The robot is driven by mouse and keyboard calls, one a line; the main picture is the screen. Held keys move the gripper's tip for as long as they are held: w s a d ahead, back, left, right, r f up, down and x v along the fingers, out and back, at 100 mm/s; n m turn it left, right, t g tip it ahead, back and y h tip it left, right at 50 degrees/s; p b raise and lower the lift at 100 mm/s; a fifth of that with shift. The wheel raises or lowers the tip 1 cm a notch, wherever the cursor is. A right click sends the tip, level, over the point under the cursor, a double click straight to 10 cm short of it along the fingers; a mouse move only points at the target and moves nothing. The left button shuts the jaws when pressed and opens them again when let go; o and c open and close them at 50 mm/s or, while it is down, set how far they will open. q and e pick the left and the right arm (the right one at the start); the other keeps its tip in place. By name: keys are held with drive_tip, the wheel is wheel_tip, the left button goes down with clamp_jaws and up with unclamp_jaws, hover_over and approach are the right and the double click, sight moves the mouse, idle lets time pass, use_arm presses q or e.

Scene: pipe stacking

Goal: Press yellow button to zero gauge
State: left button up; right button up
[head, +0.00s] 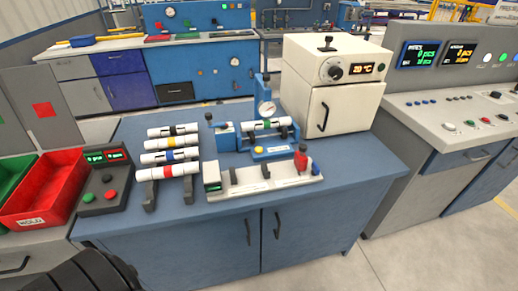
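A small yellow button (258,149) sits on the front of a blue gauge fixture (272,152) on the blue workbench. The fixture carries a round dial gauge (266,108) on an upright post; its reading is too small to tell. A white pipe with a green band (267,125) lies across the fixture below the dial. Nothing touches the button, and its top is in plain sight. Neither of my grippers is in view; only a dark ribbed part of mine shows at the lower left.
Left of the fixture, a rack (150,196) holds several banded white pipes. A pale fixture with a red clamp (300,158) stands in front of the gauge. A cream oven (325,108) stands behind right. A control box (103,187) and red bin (45,192) are left.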

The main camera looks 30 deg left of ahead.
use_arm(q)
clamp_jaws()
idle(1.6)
